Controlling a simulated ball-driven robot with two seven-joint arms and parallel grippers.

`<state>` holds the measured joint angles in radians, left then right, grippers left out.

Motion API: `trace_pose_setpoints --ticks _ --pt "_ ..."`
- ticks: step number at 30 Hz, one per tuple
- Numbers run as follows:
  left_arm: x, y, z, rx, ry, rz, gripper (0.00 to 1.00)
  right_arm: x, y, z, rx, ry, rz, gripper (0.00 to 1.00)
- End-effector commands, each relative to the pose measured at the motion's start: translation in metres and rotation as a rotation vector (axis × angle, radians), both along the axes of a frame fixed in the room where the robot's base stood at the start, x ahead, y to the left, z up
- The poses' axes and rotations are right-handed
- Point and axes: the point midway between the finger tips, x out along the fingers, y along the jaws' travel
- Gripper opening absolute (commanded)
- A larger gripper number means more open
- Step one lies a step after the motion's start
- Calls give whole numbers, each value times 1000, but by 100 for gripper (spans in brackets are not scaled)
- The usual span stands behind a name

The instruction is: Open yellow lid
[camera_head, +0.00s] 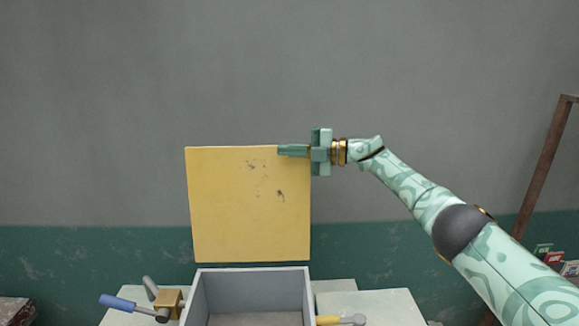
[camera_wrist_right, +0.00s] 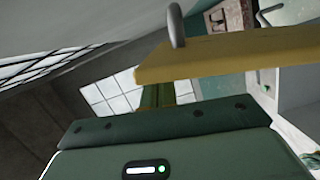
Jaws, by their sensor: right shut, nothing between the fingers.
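The yellow lid (camera_head: 240,215) stands upright above the back of a grey open box (camera_head: 201,295), its broad scuffed face toward the head camera. In the right wrist view the lid (camera_wrist_right: 225,55) shows edge-on, with a grey curved handle (camera_wrist_right: 175,28) on it. My right gripper (camera_head: 280,150) is shut and empty at the lid's top right corner, its fingers overlapping the top edge in the picture. I cannot tell whether they touch it. Its green fingers also show in the right wrist view (camera_wrist_right: 158,96). My left gripper is not in view.
A blue-handled lever (camera_head: 118,302) and a brass block (camera_head: 168,302) are left of the box. A yellow-handled lever (camera_head: 330,320) is at its right. Pale worktop (camera_head: 385,305) lies right of it. A brown post (camera_head: 545,165) leans at far right.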

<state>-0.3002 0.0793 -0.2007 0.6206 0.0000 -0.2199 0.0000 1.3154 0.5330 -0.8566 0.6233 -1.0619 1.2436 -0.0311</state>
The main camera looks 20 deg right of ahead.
Motion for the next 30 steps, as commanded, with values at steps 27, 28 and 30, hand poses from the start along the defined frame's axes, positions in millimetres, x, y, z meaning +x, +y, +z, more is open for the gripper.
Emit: trace_pose_setpoints --ticks 27,28,30 --pt "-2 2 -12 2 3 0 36 -5 -24 -1 4 22 -9 0" --pt "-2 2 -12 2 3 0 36 -9 -29 -1 3 22 -8 0" --pt "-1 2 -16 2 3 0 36 -18 -44 -1 4 22 -8 0"
